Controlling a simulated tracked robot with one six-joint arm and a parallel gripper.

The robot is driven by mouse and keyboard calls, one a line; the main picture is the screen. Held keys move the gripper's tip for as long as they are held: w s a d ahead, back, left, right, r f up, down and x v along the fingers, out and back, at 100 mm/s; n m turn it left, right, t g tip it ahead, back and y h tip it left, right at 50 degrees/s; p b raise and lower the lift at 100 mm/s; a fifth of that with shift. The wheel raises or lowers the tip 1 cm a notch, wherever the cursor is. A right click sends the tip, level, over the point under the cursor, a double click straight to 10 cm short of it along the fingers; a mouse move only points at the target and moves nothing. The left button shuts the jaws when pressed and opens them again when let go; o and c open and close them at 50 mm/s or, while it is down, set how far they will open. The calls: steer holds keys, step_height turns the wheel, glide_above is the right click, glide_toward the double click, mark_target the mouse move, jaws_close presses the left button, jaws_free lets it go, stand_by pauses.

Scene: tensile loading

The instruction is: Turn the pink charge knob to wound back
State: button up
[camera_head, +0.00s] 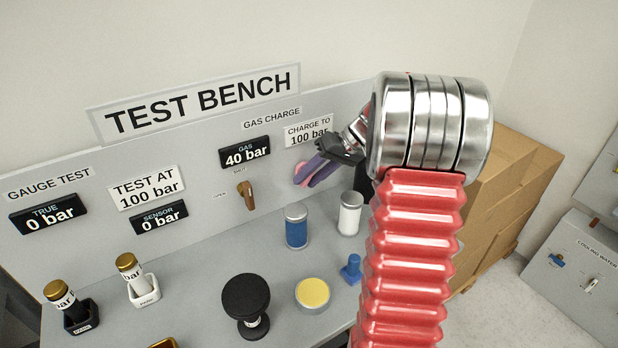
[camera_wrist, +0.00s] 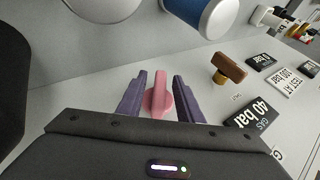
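The pink charge knob (camera_wrist: 158,97) is on the bench's upright panel, below the "CHARGE TO 100 bar" label (camera_head: 308,132). In the wrist view its raised grip stands between the two purple fingers of my gripper (camera_wrist: 158,95). A gap shows on each side of the grip, so the fingers are apart and around it, not closed on it. In the head view my gripper (camera_head: 318,168) covers much of the knob (camera_head: 300,174). The gas display (camera_head: 245,153) reads 40 bar and also shows in the wrist view (camera_wrist: 252,118).
A brown valve handle (camera_head: 246,194) is on the panel left of the knob. A blue cylinder (camera_head: 296,226) and a white cylinder (camera_head: 349,213) stand on the bench below. A black round-topped object (camera_head: 246,296) and a yellow-topped tin (camera_head: 312,292) are nearer.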

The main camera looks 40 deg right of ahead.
jaws_close()
stand_by(0.3)
steer(key=shift+d, duration=0.1)
steer(key=shift+y, duration=0.8)
steer(key=shift+m+t+y, duration=0.3)
steer(key=shift+m+y, duration=0.3)
steer(key=shift+y, duration=0.7)
jaws_free()
steer(key=shift+r, duration=0.15)
